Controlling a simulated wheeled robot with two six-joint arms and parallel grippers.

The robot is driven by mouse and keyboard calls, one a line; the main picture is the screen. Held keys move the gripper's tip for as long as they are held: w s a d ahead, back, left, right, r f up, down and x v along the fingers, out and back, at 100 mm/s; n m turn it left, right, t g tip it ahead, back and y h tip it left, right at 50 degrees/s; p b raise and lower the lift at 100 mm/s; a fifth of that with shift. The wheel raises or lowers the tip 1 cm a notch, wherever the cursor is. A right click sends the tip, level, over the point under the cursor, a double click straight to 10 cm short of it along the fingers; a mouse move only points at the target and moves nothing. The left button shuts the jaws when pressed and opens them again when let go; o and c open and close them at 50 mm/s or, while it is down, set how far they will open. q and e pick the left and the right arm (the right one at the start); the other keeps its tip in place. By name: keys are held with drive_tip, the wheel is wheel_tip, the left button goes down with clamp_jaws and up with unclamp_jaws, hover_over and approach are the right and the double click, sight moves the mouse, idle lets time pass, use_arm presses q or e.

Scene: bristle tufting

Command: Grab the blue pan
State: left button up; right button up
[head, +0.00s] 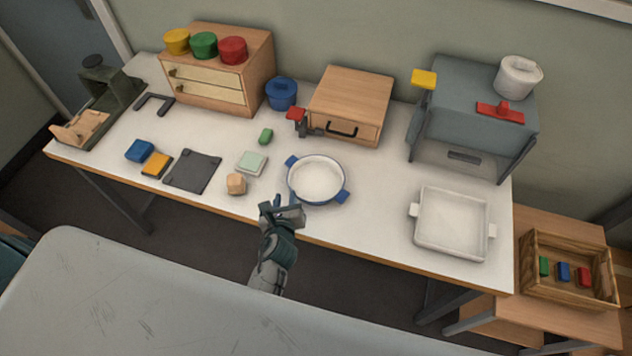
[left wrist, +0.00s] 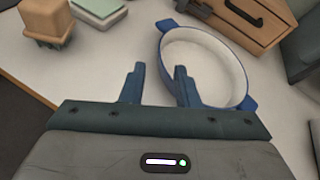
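The blue pan (head: 316,178) is a round pan with a blue rim, a white inside and two blue side handles. It sits upright near the front edge of the white table, and in the left wrist view it (left wrist: 205,60) lies ahead and to the right. My left gripper (head: 281,207) is at the table's front edge, just left of and nearer than the pan. In the left wrist view its two fingers (left wrist: 159,72) stand apart with nothing between them. The right finger overlaps the pan's rim in that view; I cannot tell whether it touches. My right gripper is not in view.
A wooden block (head: 236,184) and a pale green box (head: 251,163) lie left of the pan. A wooden drawer box (head: 350,100) stands behind it, with a red-topped clamp (head: 296,117) beside it. A white square dish (head: 452,222) is at right, with bare table between.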

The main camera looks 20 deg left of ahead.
use_arm(q)
drive_tip(key=b+x, duration=0.1)
drive_tip(key=x, duration=0.2)
drive_tip(key=shift+f, duration=0.1)
drive_tip(key=shift+w+a+f, duration=0.2)
drive_tip(key=shift+w, duration=0.3)
drive_tip(key=b+x, duration=0.3)
drive_tip(key=x, duration=0.1)
drive_tip(key=shift+w, duration=0.45)
drive_tip(key=shift+s+r, duration=0.1)
drive_tip(key=shift+r, duration=0.05)
drive_tip(key=shift+c, duration=0.7)
clamp_jaws()
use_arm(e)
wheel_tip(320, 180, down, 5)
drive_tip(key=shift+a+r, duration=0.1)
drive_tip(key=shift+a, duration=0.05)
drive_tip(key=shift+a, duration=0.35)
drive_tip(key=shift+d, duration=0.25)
